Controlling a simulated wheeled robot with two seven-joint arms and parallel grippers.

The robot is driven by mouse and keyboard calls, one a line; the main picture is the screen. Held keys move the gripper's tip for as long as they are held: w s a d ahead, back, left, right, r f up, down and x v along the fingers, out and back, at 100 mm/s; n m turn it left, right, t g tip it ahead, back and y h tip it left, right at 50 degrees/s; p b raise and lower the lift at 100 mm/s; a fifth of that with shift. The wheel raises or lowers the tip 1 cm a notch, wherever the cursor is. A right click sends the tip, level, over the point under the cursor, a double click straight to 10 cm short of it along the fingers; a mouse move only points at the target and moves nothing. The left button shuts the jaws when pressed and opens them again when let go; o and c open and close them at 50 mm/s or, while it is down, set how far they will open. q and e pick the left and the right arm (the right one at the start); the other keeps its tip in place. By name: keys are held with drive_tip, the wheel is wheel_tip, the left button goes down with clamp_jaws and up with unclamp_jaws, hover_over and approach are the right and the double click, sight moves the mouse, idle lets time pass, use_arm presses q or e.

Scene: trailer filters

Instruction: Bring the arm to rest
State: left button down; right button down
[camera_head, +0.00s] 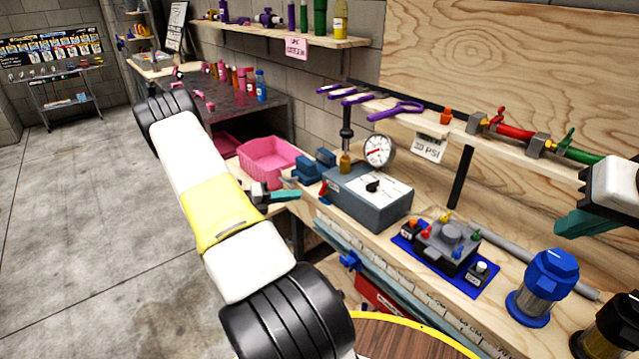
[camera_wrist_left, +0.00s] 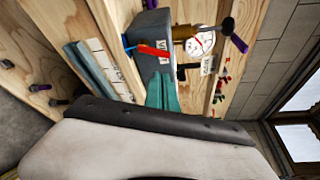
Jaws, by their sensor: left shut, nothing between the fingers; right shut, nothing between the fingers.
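My left arm (camera_head: 219,207) comes in from the left and crosses the middle of the head view. My left gripper (camera_head: 288,195), with teal fingers, is shut and empty beside the left end of the workbench, in front of the pink bin (camera_head: 268,155). In the left wrist view its teal fingers (camera_wrist_left: 163,94) are together, seen against the grey gauge box (camera_wrist_left: 151,43). My right gripper (camera_head: 582,225) is at the right edge of the head view. Its teal fingers are shut and empty above the bench, and its arm is mostly out of view.
The grey gauge box (camera_head: 368,195) with its dial, a blue plate (camera_head: 449,262) carrying a grey manifold and a blue-capped filter (camera_head: 543,287) stand on the wooden bench. Purple wrenches (camera_head: 395,110) and hoses lie on the ledge behind. Open concrete floor (camera_head: 75,230) is at left.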

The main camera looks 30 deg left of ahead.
use_arm(q)
drive_tip(key=shift+s+a, duration=0.15)
drive_tip(key=shift+s, duration=0.05)
idle(0.3)
